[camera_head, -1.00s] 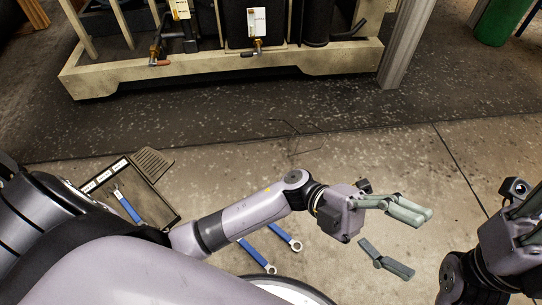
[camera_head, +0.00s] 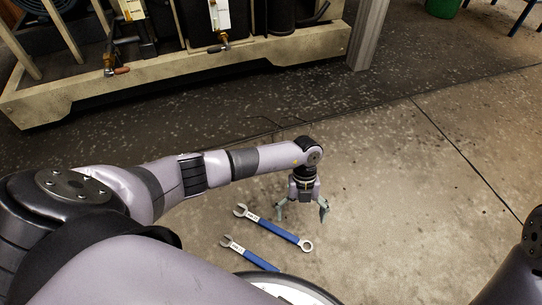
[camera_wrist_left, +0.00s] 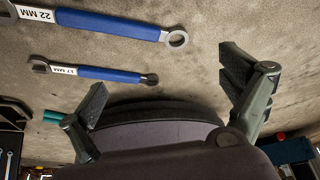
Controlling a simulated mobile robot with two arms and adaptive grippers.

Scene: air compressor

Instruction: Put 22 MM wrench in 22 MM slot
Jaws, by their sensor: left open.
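Two blue-handled wrenches lie on the concrete floor. The 22 MM wrench (camera_head: 273,229) looks like the farther, larger one, its ring end to the right. In the left wrist view the 22 MM wrench (camera_wrist_left: 110,24) lies at the top with its label readable. The 17 MM wrench (camera_head: 250,255) is nearer me, partly hidden by my base; it also shows in the wrist view (camera_wrist_left: 100,73). My left gripper (camera_head: 301,213) is open and empty, pointing down above the floor beside the 22 MM wrench. The slots cannot be made out. My right gripper is out of view.
A dark tray (camera_wrist_left: 12,112) shows at the left edge of the wrist view, with a wrench (camera_wrist_left: 8,164) by it. The compressor frame (camera_head: 180,75) stands at the back. The floor right of my left gripper is clear.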

